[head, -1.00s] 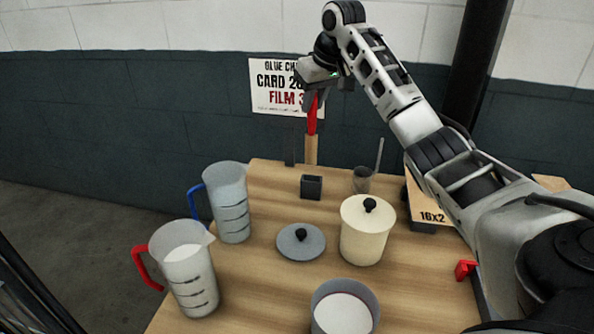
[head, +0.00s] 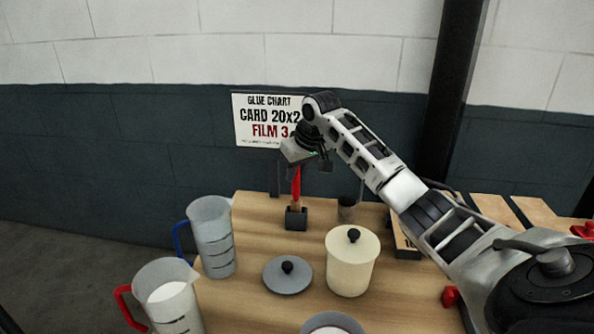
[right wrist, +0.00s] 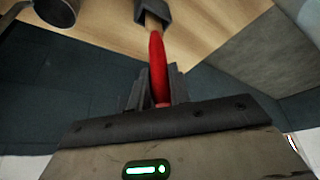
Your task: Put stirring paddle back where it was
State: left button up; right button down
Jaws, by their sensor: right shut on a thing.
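The stirring paddle has a red handle (head: 296,183) and a wooden lower part. It stands upright with its lower end in the small black holder (head: 296,219) at the back of the table; the lower end is hidden by the holder's walls. My right gripper (head: 299,167) is above the holder, shut on the upper end of the red handle. In the right wrist view the handle (right wrist: 158,68) runs from between the fingers (right wrist: 160,90) to the wooden part at the holder's opening (right wrist: 154,12). My left gripper is out of view.
In front are a grey lid (head: 287,277), a cream lidded pot (head: 352,268) and a bowl (head: 332,325). Two measuring jugs, blue-handled (head: 212,240) and red-handled (head: 168,300), stand left. A sign (head: 262,118) hangs behind.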

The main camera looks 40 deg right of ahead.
jog(key=c, duration=1.3)
grip_release()
jog(key=shift+f, duration=0.1)
jog(key=b+v, duration=0.1)
jog(key=v, duration=1.1)
